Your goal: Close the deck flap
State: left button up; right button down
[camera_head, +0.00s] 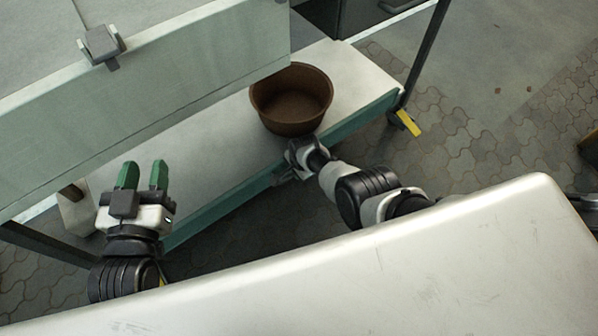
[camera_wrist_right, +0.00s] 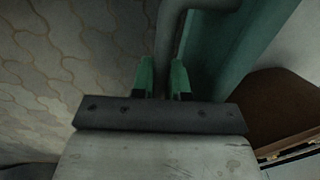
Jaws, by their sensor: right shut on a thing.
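A pale green upright panel (camera_head: 150,90) with a small grey latch (camera_head: 101,44) on its top edge stands at upper left in the head view; I cannot tell whether it is the deck flap. Below it is a white shelf with a teal front edge (camera_head: 225,200). My right gripper (camera_head: 286,174) is at that edge, its fingers mostly hidden in the head view. In the right wrist view its green fingers (camera_wrist_right: 163,78) are shut on a grey bar (camera_wrist_right: 170,40) beside a teal surface. My left gripper (camera_head: 143,174) is open and empty, left of the shelf's front edge.
A round brown bowl (camera_head: 291,100) stands on the white shelf, just behind my right gripper. Dark legs (camera_head: 424,55) carry the frame, with a yellow piece (camera_head: 407,122) at one foot. Paved floor (camera_head: 470,130) lies open to the right.

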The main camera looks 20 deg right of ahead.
pick_arm(q)
jog(key=shift+r, duration=0.1)
pick_arm(e)
jog(key=shift+w+r, duration=0.15)
jog(key=shift+w, duration=0.05)
jog(key=c, duration=1.1)
grip_release()
jog(key=shift+s, duration=0.1)
jog(key=shift+c, duration=0.2)
